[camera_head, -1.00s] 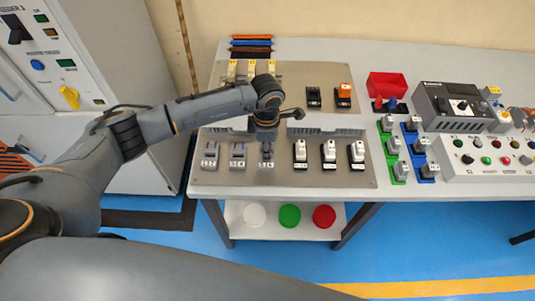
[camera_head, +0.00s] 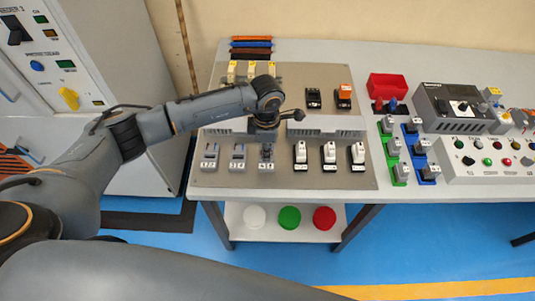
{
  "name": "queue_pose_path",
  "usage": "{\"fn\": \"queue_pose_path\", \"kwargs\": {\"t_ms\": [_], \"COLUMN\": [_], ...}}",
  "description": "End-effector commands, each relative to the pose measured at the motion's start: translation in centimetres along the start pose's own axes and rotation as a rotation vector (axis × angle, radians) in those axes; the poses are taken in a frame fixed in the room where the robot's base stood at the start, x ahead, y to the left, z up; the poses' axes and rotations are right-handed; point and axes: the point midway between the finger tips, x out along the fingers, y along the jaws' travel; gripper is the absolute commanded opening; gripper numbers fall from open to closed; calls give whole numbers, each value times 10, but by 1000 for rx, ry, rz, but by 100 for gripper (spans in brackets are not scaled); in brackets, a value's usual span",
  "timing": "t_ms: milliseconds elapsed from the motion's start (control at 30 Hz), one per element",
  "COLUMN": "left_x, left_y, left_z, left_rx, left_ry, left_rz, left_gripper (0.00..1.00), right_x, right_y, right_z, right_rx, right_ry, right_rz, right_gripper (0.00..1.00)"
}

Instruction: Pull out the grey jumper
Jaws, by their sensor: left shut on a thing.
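Three grey jumpers stand in the lower row at the left of the metal panel (camera_head: 330,75): a left one (camera_head: 210,153), a middle one (camera_head: 238,155) and a right one (camera_head: 266,165). My left gripper (camera_head: 267,149) points down over the right one and is shut on it. The wrist and the fingers hide its upper part, and I cannot tell whether it is still seated in its socket. My right gripper is out of view.
Several white devices (camera_head: 329,152) stand just to the right in the same row. Black and orange devices (camera_head: 343,95) and yellow ones sit in the upper row. A red bin (camera_head: 386,86) and a control box (camera_head: 490,158) are farther right.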

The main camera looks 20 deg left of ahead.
Motion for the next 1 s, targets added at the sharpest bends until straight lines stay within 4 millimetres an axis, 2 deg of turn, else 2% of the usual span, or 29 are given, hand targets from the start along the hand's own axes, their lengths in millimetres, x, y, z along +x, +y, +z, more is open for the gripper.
{"fn": "queue_pose_path", "kwargs": {"t_ms": [700,1000], "left_x": [-23,-25], "left_y": [0,0], "left_z": [0,0], "left_rx": [0,0], "left_ry": [-1,-1], "left_rz": [1,1], "left_gripper": [0,0], "right_x": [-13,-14], "right_y": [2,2], "right_z": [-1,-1], "right_rx": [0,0], "right_ry": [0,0], "right_rz": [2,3], "right_gripper": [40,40]}}
